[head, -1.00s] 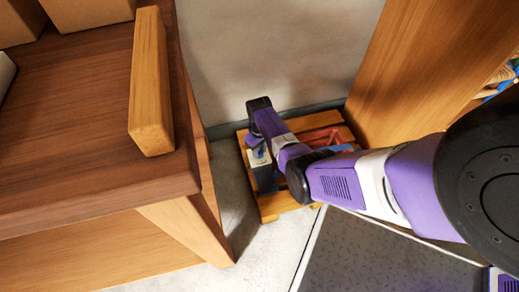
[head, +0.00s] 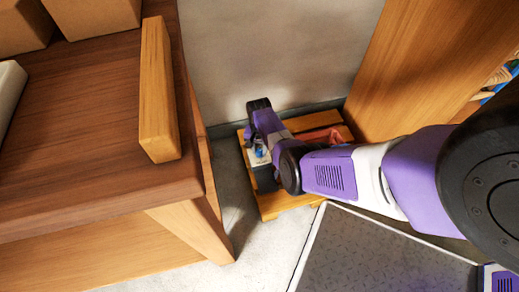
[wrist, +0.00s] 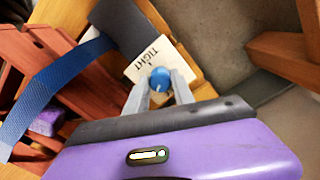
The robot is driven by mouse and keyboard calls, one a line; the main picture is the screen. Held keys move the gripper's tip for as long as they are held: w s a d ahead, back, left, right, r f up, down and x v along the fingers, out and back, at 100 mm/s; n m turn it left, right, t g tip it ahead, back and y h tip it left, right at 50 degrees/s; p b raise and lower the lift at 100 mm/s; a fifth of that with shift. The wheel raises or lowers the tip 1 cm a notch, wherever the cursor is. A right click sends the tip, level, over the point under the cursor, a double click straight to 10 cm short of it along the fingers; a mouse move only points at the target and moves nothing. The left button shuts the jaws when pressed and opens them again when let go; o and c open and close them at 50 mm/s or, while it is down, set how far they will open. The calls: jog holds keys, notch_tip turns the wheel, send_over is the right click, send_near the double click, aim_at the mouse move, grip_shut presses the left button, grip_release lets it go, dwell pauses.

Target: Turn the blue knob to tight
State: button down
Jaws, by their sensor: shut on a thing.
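The blue knob (wrist: 160,77) sits on a pale plate (wrist: 143,70) lettered TIGHT in the wrist view. The lettering is just above the knob in that picture. A small pale mark shows on the knob, but its direction is too small to tell. My gripper (wrist: 160,84) is shut on the knob, with one grey finger on each side. In the head view a bit of blue (head: 259,146) shows beside my wrist, above the pale plate (head: 260,159); the fingers are mostly hidden there.
The plate's dark block stands on a low wooden pallet (head: 270,208) against the wall. A red crate (wrist: 75,75) and a blue strap (wrist: 50,92) lie beside it. A wooden bench (head: 90,130) stands left, a wooden panel (head: 410,70) right, and a grey mat (head: 370,255) in front.

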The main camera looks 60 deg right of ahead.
jog(key=m, duration=1.1)
jog(key=shift+w+m, duration=0.15)
jog(key=shift+m, duration=0.25)
jog(key=m, duration=0.5)
jog(key=shift+m, duration=0.3)
jog(key=m, duration=0.5)
jog(key=shift+d+b, duration=0.1)
jog(key=shift+b, duration=0.2)
jog(key=shift+m, duration=0.4)
jog(key=c, duration=1.1)
grip_release()
